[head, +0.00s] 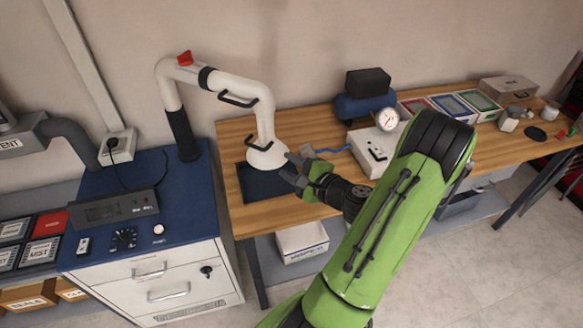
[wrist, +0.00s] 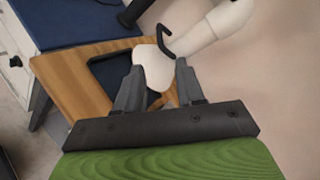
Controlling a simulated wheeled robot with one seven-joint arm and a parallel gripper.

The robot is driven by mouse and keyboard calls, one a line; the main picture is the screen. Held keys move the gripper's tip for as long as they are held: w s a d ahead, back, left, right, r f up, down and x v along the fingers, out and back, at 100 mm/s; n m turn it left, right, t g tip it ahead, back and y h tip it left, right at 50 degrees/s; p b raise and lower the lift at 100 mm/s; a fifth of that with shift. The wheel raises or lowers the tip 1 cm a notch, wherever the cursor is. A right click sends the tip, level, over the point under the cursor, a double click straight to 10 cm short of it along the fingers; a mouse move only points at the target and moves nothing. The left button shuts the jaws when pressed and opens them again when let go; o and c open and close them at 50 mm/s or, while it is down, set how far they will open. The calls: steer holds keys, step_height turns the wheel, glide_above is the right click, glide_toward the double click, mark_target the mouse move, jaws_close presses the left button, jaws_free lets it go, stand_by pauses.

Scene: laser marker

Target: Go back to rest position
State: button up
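My gripper (head: 292,170) is at the end of my green arm, over the wooden table near the white extraction hood (head: 268,154). Its two fingers are spread apart. The wrist view shows the same gripper (wrist: 162,84) with a gap between the fingers and nothing held there. Beyond the fingers in the wrist view are the white hood (wrist: 153,68) and a dark mat (wrist: 108,72). In the head view the dark mat (head: 262,186) lies on the table under the hood, left of my gripper. I cannot tell how high the gripper is above the table.
The white hood arm (head: 240,90) rises beside the gripper. A blue-topped cabinet (head: 190,200) with a control box (head: 115,208) stands left. On the wooden table (head: 240,131) are a white device with a gauge (head: 372,150), a blue compressor (head: 362,106) and coloured trays (head: 452,106).

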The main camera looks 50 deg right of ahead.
stand_by(0.4)
steer(key=w+a+r+n+g+y, duration=0.1)
steer(key=a+n+g+y, duration=0.25)
steer(key=a+n, duration=0.65)
steer(key=w+a+r+n+g+y, duration=0.1)
steer(key=w+a+n+g+y, duration=0.15)
steer(key=a+n+g, duration=0.7)
steer(key=s+a+r+n+t+h, duration=0.1)
steer(key=s+a+r+n+h, duration=0.1)
steer(key=s, duration=0.5)
steer(key=s+a+r+n+t+h, duration=0.1)
steer(key=s+a+r+n+t, duration=0.1)
steer(key=s+a+r+n, duration=0.2)
steer(key=s+a+r, duration=0.2)
steer(key=s, duration=0.1)
steer(key=shift+r+h, duration=0.2)
steer(key=shift+h, duration=0.2)
steer(key=shift+a+n, duration=0.15)
steer(key=shift+n, duration=0.1)
